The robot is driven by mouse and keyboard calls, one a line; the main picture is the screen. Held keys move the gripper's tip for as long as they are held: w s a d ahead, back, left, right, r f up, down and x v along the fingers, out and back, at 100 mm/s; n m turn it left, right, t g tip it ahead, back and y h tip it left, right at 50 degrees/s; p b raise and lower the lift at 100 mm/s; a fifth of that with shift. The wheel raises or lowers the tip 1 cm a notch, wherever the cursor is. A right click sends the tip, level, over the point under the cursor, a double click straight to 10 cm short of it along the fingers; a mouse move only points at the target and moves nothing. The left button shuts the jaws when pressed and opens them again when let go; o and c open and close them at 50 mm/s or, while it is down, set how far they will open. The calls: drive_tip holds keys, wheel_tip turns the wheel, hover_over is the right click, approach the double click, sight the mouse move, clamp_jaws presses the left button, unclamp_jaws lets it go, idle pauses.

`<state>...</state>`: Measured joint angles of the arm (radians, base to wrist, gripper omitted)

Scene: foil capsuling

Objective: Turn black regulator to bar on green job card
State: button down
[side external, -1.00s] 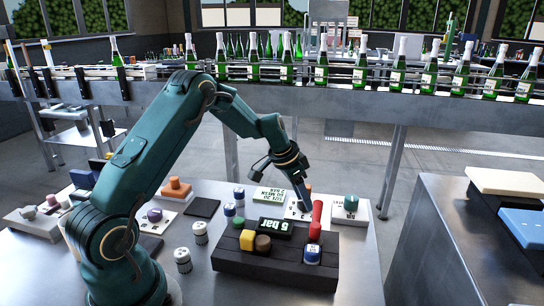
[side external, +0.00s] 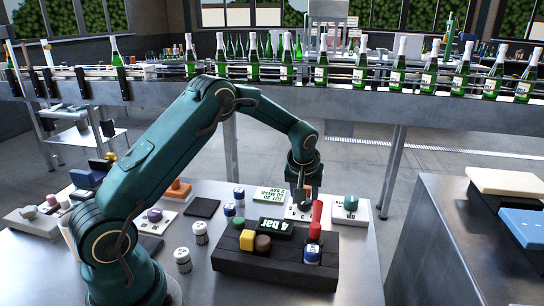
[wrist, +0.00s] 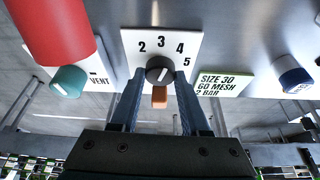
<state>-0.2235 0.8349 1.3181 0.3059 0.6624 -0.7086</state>
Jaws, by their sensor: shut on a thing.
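The black regulator knob (wrist: 157,66) sits on a white dial plate (wrist: 128,40) marked 2, 3, 4 and 5. Its white pointer line leans up and right, roughly towards the 4. My gripper (wrist: 160,77) is shut on the knob, with one finger on each side. In the side view my gripper (side external: 301,205) points down at the plate and hides the knob. The display (side external: 276,228) reads 4 bar. The green job card (side external: 270,195) lies left of the dial and reads 2 BAR in the wrist view (wrist: 222,84).
A red lever (side external: 316,213) stands close in front of my gripper. A teal knob (side external: 351,202) marked VENT (wrist: 68,82) is to the right. A dark console (side external: 230,262) holds yellow, brown and blue buttons. An orange piece (wrist: 159,97) shows between my fingers.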

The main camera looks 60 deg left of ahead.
drive_tip(key=n+g, duration=0.1)
drive_tip(key=n, duration=0.2)
drive_tip(key=n+y, duration=0.1)
drive_tip(key=n, duration=0.1)
drive_tip(key=shift+w+d+n+g, duration=0.1)
drive_tip(key=shift+w+n+g, duration=0.05)
drive_tip(key=shift+n+g, duration=0.25)
drive_tip(key=shift+n+g+y, duration=0.3)
drive_tip(key=shift+n+g, duration=0.2)
drive_tip(key=shift+n, duration=0.8)
drive_tip(key=shift+n+g, duration=0.4)
drive_tip(key=shift+n, duration=0.5)
drive_tip(key=c, duration=0.7)
unclamp_jaws()
drive_tip(key=shift+o, duration=0.2)
drive_tip(key=shift+m, duration=0.5)
